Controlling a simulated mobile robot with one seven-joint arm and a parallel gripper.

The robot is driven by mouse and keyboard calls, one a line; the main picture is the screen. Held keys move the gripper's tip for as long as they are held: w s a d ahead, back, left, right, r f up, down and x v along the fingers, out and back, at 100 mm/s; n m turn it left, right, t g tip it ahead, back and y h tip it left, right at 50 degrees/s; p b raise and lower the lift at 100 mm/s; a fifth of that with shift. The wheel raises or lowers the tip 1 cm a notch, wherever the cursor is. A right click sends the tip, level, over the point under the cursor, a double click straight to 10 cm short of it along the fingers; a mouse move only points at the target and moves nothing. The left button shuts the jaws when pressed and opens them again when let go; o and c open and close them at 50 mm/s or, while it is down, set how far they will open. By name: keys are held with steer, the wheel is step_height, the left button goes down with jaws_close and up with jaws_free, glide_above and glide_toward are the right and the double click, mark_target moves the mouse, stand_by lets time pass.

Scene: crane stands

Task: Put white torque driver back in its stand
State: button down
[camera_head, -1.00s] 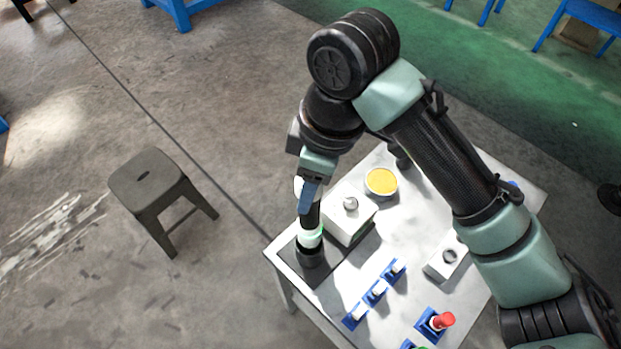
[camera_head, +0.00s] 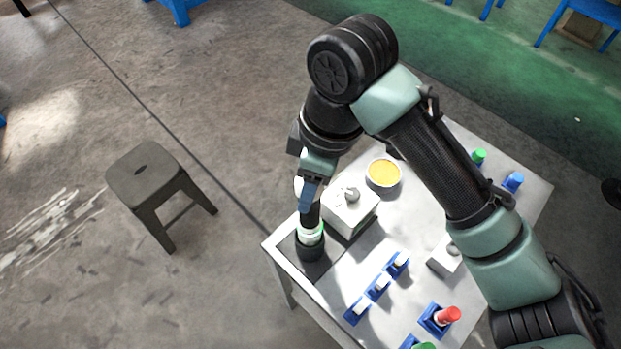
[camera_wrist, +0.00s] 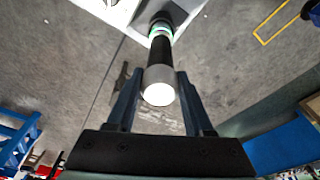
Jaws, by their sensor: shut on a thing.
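The white torque driver (camera_head: 311,233) stands roughly upright, with a black handle, a pale lower body and a green ring. In the wrist view its white end cap (camera_wrist: 158,86) faces the camera. My gripper (camera_head: 309,192) holds it from above, and in the wrist view my gripper (camera_wrist: 158,76) has one finger on each side of the cap end.
A white box with a grey knob (camera_head: 350,209) stands close to the right of the stand. Behind it is a yellow-topped round container (camera_head: 383,173). Blue holders (camera_head: 378,287) and a red-topped item (camera_head: 449,316) are nearer. A dark stool (camera_head: 150,178) stands on the floor left of the table (camera_head: 405,225).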

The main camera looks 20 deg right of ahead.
steer(key=shift+f+b, duration=0.75)
steer(key=shift+f, duration=0.25)
steer(key=shift+c, duration=1)
jaws_free()
steer(key=shift+f, duration=0.1)
steer(key=shift+s+d+r+p, duration=0.15)
steer(key=shift+r+p, duration=0.95)
steer(key=shift+r, duration=0.2)
steer(key=shift+s+d+r+p, duration=0.1)
steer(key=shift+s+r+p, duration=0.05)
steer(key=shift+r+p, duration=1.05)
steer(key=shift+r, duration=0.1)
